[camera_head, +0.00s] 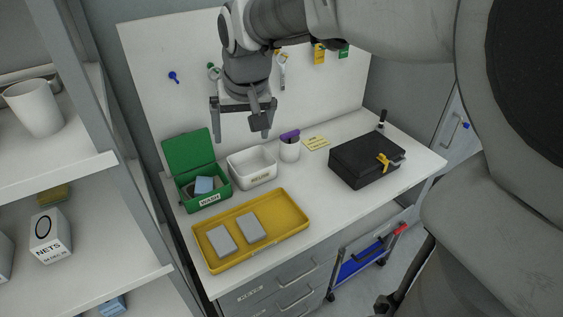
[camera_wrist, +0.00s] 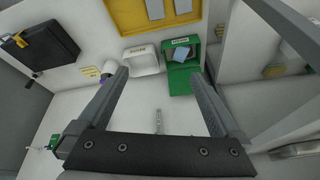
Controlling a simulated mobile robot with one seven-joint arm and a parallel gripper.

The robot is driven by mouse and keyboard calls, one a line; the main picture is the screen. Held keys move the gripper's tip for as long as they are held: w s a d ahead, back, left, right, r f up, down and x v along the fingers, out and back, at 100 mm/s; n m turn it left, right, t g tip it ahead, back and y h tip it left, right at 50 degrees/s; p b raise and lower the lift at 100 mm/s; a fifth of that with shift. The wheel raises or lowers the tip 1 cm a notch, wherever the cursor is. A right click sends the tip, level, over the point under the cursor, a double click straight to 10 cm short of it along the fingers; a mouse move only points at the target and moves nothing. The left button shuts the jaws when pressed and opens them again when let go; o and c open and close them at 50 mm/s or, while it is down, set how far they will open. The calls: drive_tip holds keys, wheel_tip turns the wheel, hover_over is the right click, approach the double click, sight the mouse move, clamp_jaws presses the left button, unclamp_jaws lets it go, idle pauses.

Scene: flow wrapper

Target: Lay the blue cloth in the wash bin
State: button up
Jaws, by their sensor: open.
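The blue cloth (camera_head: 204,186) lies inside the green lidded bin (camera_head: 216,204) at the back left of the bench, partly over something grey-brown. The lid stands open. The bin has a white label whose small print I cannot read surely. The wrist view also shows the blue cloth (camera_wrist: 181,54) in the green bin (camera_wrist: 180,84). A white open bin (camera_head: 253,181) with a pale label stands just right of it. My gripper (camera_head: 241,137) hangs above the back of the bench, open and empty, its fingers wide apart and clear of both bins.
A yellow tray (camera_head: 286,234) with two grey blocks lies in front of the bins. A white cup (camera_head: 290,152) with a purple item and a black case (camera_head: 362,167) stand to the right. A white board (camera_head: 160,50) rises behind; shelves flank the left.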

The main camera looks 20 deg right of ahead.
drive_tip(key=s+d+n+t, duration=0.1)
drive_tip(key=s+d, duration=0.2)
drive_tip(key=s, duration=1.5)
drive_tip(key=shift+s+d+f, duration=0.15)
drive_tip(key=shift+s+f, duration=0.2)
drive_tip(key=shift+s, duration=0.05)
